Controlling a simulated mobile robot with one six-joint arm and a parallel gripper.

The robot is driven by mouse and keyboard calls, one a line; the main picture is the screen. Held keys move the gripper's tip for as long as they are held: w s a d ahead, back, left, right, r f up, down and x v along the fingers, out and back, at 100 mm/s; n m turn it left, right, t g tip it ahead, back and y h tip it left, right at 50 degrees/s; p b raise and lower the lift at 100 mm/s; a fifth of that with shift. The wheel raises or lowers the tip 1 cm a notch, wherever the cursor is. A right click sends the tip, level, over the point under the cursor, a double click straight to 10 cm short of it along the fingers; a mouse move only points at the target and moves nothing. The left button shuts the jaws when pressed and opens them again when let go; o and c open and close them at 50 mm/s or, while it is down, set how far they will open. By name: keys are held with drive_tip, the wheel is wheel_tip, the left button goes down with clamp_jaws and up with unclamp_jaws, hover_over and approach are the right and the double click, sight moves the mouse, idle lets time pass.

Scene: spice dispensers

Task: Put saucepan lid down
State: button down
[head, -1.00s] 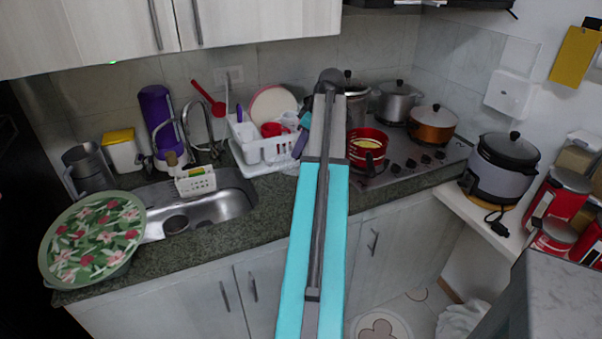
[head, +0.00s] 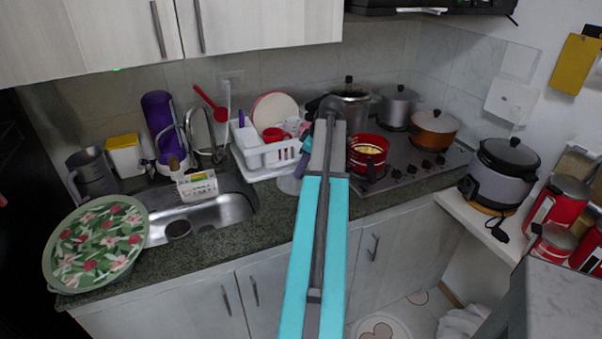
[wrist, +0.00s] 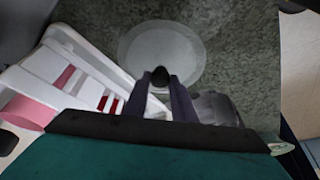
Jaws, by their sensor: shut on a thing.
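The clear glass saucepan lid (wrist: 150,42) with its black knob (wrist: 160,74) shows in the wrist view over the dark green counter. My gripper (wrist: 160,82) is shut on the knob, one finger on each side. In the head view the lid (head: 289,186) is a pale disc just left of my arm, in front of the dish rack, and my gripper (head: 302,166) is partly hidden by the arm. The lid looks flat and close to the counter; I cannot tell whether it touches. A red saucepan (head: 367,160) stands on the stove, right of my arm.
The white dish rack (head: 268,153) is close on the left of the lid; it also fills the left of the wrist view (wrist: 75,65). The sink (head: 205,208) is further left. The stove (head: 405,172) with several pots is right. Bare counter (head: 265,232) lies in front.

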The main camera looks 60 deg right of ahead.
drive_tip(key=shift+f, duration=1.1)
drive_tip(key=shift+f, duration=0.1)
drive_tip(key=c, duration=1.5)
unclamp_jaws()
drive_tip(key=shift+b+v, duration=0.95)
drive_tip(key=shift+v, duration=5.15)
drive_tip(key=shift+d, duration=0.1)
